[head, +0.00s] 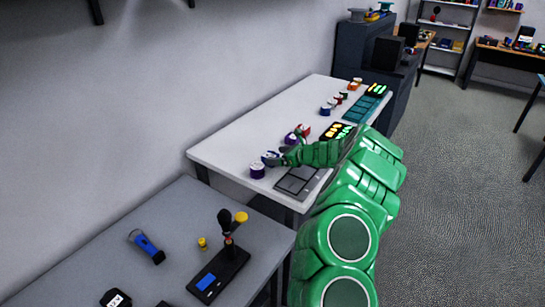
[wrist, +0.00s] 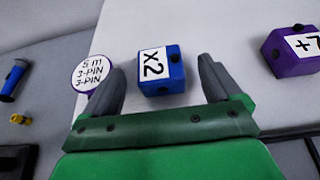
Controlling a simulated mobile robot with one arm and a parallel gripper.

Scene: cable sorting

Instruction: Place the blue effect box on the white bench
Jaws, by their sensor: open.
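The blue effect box (wrist: 162,72) has a white "x2" label. It lies on the white bench (wrist: 225,22), between the fingers of my gripper (wrist: 160,82). My gripper is open, with a visible gap between each finger and the box. In the head view my gripper (head: 275,160) is low over the near left part of the white bench (head: 235,143), and it hides most of the box there.
A purple-sided spool (wrist: 92,74) labelled "5 m 3-PIN" stands close to my left finger. A purple box (wrist: 291,52) marked "+2" is to the right. A dark divided tray (head: 299,181) is at the bench's front edge. A grey table (head: 150,210) stands nearer.

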